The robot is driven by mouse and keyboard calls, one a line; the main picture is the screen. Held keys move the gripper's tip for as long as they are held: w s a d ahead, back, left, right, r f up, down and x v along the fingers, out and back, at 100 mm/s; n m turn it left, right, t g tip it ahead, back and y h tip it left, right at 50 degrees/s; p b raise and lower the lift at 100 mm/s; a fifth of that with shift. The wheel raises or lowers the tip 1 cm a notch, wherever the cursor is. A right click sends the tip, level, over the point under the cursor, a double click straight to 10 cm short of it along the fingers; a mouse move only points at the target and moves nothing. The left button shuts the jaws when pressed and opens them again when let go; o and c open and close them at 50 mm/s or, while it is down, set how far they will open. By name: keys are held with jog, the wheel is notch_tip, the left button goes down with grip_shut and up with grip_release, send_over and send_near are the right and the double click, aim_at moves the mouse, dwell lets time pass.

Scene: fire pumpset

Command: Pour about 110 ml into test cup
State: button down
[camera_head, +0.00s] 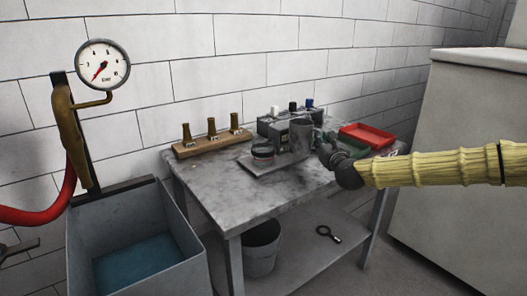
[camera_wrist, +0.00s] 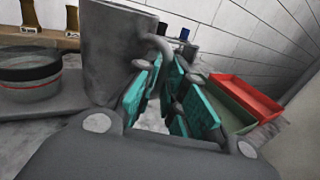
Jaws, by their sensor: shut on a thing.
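A grey cylindrical jug (camera_head: 300,136) stands upright over the table, beside the low round cup. Whether its base touches the surface cannot be told. In the wrist view the jug (camera_wrist: 118,40) is large, and its curved handle (camera_wrist: 160,45) reaches between my teal-padded fingers. My gripper (camera_wrist: 165,88), also in the head view (camera_head: 322,146), is shut on the handle from the right. The low dark cup (camera_head: 263,153) with a reddish band sits on a grey tray (camera_head: 256,167). It also shows at the left of the wrist view (camera_wrist: 30,85). The contents of both are hidden.
A wooden rack (camera_head: 188,150) with several brass nozzles stands at the back left. A box with bottles (camera_head: 272,126) is behind the jug. A red tray (camera_head: 367,134) and a green one lie at the right. The table's front (camera_head: 240,205) is clear.

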jog(key=shift+f+b, duration=0.8)
jog(key=shift+f, duration=0.25)
jog(key=shift+s+r+p, duration=0.1)
jog(key=shift+r+p, duration=0.1)
jog(key=shift+p, duration=0.1)
jog(key=s+a+r+n+p, duration=0.1)
jog(key=a+r+n+p, duration=0.6)
jog(key=p, duration=1.5)
notch_tip(320, 180, up, 4)
jog(key=n, duration=0.4)
jog(key=shift+a+g+h, duration=0.2)
jog(key=shift+g+h, duration=0.1)
jog(key=shift+g, duration=0.1)
